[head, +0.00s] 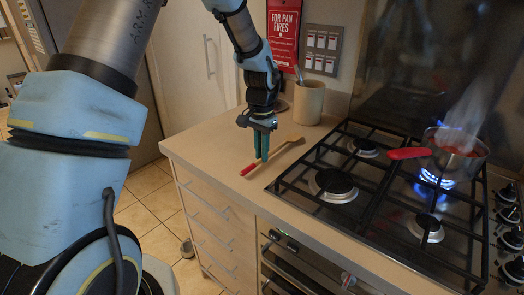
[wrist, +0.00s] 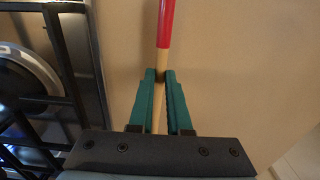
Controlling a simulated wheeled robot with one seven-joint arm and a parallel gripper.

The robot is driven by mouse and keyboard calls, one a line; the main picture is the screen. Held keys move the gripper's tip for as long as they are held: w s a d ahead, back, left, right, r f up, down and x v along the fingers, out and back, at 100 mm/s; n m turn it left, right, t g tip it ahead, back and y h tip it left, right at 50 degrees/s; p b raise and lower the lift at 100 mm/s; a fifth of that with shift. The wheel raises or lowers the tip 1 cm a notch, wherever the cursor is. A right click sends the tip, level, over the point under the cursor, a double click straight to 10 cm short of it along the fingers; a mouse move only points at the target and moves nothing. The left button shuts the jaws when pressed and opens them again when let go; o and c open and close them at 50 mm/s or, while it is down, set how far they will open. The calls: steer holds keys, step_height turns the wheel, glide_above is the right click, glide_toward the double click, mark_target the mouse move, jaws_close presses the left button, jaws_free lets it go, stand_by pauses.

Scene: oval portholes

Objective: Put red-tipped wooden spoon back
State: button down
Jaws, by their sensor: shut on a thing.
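The red-tipped wooden spoon (head: 283,147) is at the counter left of the hob, its red end toward the front and its wooden end toward the hob. My gripper (head: 262,158) points down and is shut on the handle. In the wrist view my gripper's green fingers (wrist: 161,75) close on the bare wood just below the red part of the spoon (wrist: 165,25). The spoon is flat on the counter or just above it; I cannot tell which. A beige crock (head: 308,103) stands at the back of the counter with a utensil in it.
A gas hob (head: 335,200) with black grates lies to the right. A steaming pan (head: 460,163) with a red handle (head: 409,153) sits over a lit blue flame. A wall panel (head: 321,50) is behind the crock. The counter (head: 205,140) left of my gripper is clear.

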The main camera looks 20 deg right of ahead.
steer(key=shift+f, duration=0.3)
steer(key=c, duration=0.9)
jaws_free()
steer(key=shift+o, duration=0.2)
steer(key=shift+r, duration=0.1)
step_height(320, 180, up, 12)
steer(key=b, duration=0.3)
steer(key=a+f+n, duration=0.2)
steer(key=a+n, duration=0.3)
steer(key=a, duration=1)
steer(key=s+a+f+n, duration=0.1)
steer(key=s+a+n, duration=0.2)
steer(key=a, duration=0.5)
steer(key=s+a+f+n+t, duration=0.1)
steer(key=s+a+f+n, duration=0.1)
steer(key=s+a, duration=0.3)
steer(key=a+n, duration=0.1)
steer(key=a, duration=0.2)
steer(key=shift+a+f+t, duration=0.25)
steer(key=shift+t, duration=0.05)
